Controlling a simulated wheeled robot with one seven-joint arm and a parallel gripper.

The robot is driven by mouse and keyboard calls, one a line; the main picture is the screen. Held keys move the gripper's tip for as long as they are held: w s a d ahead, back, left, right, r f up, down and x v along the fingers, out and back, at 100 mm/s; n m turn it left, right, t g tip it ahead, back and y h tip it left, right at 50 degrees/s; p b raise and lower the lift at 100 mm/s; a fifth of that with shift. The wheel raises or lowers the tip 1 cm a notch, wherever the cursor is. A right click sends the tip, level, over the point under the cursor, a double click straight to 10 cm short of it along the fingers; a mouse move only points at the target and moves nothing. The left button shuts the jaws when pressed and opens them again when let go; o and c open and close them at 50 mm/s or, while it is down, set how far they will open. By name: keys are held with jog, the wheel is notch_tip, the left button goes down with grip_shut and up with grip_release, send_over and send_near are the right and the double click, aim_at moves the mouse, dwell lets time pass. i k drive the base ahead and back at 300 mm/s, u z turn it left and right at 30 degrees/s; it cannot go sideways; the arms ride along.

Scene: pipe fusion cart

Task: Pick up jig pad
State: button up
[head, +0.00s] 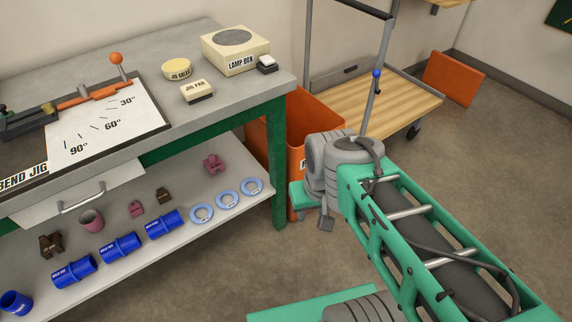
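The jig pad (197,91) is a small cream block with a dark base and a printed label. It lies flat on the grey bench top (215,125), right of the bend jig board and in front of the lamp box. My arm reaches in from the lower right, and its wrist is right of the bench's green leg, well apart from the jig pad. Only a small grey part of my gripper (326,222) shows below the wrist. Its fingers are mostly hidden, so I cannot see whether it is open or shut.
A round yellow tin (177,69) stands just behind the pad. The lamp box (236,53) and a small black-and-white block (267,64) are near the bench's right end. An orange bin (270,140) stands beside the bench. Blue sleeves and rings (202,214) lie on the lower shelf.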

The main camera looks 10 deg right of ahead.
aim_at(195, 92)
jog(key=z, duration=1)
jog(key=i, duration=1.35)
jog(key=u, duration=3.55)
